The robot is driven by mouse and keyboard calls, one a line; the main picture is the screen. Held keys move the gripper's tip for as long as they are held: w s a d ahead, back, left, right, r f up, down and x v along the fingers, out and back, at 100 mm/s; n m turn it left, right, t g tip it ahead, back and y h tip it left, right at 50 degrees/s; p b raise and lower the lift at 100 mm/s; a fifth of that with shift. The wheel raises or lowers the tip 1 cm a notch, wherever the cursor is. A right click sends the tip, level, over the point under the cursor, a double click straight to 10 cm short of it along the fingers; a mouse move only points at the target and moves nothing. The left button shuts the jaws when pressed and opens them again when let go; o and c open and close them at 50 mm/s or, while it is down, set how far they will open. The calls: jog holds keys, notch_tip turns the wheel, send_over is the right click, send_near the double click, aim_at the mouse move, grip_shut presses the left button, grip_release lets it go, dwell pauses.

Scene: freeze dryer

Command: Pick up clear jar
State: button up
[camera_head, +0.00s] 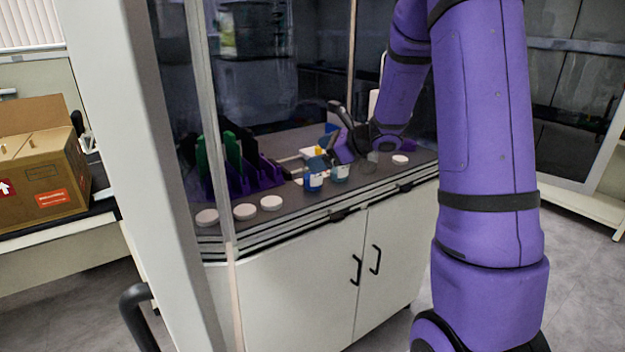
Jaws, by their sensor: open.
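A small clear jar (373,157) stands on the grey worktop of the cabinet, just right of my gripper and partly blended with the dark background. My gripper (341,138) is open above the worktop at the end of my purple arm. No object shows clearly between its fingers, and the small scale hides whether it touches anything. A small jar with a pale blue label (340,173) stands below the gripper. A blue jar (313,182) stands to its left.
White round lids (245,211) lie along the front left edge, and another white lid (400,160) lies at the right. A purple rack (262,174) with green pieces stands at the left. A glass panel and white post stand in front at left. A cardboard box (42,165) sits far left.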

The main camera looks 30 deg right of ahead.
aim_at(313, 175)
jog(key=w+d+f+m+t+h, duration=0.2)
jog(key=w+d+f+m+h, duration=0.1)
jog(key=d+f+m, duration=0.4)
jog(key=shift+n, duration=0.6)
jog(key=shift+w+d+r+x, duration=0.2)
jog(key=shift+d+x, duration=0.05)
jog(key=shift+x, duration=1.45)
jog(key=shift+w+d+r+x, duration=0.15)
jog(key=shift+d+r+x, duration=0.05)
jog(key=shift+x, duration=1.5)
jog(key=shift+w+d+r+x, duration=0.2)
jog(key=shift+d+r+x, duration=0.05)
jog(key=shift+x, duration=1.4)
jog(key=c, duration=1.2)
jog(key=shift+o, duration=0.2)
